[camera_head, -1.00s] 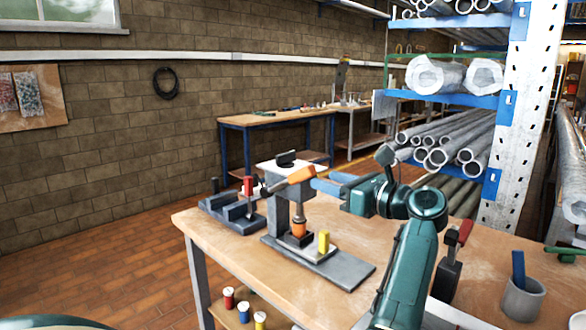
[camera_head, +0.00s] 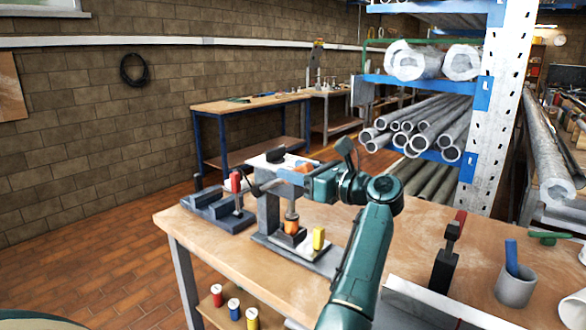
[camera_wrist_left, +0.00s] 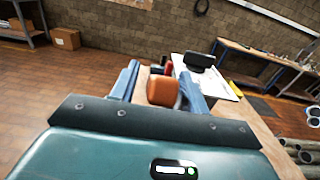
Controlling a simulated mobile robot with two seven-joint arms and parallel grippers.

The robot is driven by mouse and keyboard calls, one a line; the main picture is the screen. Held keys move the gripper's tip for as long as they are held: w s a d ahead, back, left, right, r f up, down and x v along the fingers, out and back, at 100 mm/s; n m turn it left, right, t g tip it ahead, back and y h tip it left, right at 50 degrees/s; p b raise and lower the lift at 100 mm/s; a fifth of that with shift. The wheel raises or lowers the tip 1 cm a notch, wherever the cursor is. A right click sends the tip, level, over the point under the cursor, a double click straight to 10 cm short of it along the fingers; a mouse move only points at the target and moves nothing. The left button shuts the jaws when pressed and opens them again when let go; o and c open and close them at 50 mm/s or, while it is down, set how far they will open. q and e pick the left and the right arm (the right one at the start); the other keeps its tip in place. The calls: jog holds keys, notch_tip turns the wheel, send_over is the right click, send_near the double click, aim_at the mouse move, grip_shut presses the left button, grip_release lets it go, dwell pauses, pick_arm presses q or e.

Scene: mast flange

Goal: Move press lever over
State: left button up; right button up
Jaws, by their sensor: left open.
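The press (camera_head: 268,216) is a grey stand on a flat base on the workbench, with an orange plunger (camera_head: 291,222) low at its front. The press lever's orange handle (camera_head: 303,168) is mostly hidden by my gripper in the head view. My left gripper (camera_head: 284,177) is at the top of the press. In the left wrist view, the orange handle (camera_wrist_left: 163,91) lies between the two blue fingers of my left gripper (camera_wrist_left: 161,74), which are open around it. I cannot tell whether either finger touches it. My right gripper is not in view.
A yellow block (camera_head: 318,238) stands on the press base. A grey fixture with a red handle (camera_head: 236,182) is left of the press. A dark clamp with a red top (camera_head: 446,255) and a grey cup (camera_head: 515,287) stand right of my arm. A pipe rack (camera_head: 500,120) rises behind.

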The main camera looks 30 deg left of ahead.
pick_arm(q)
grip_shut()
dwell(0.4)
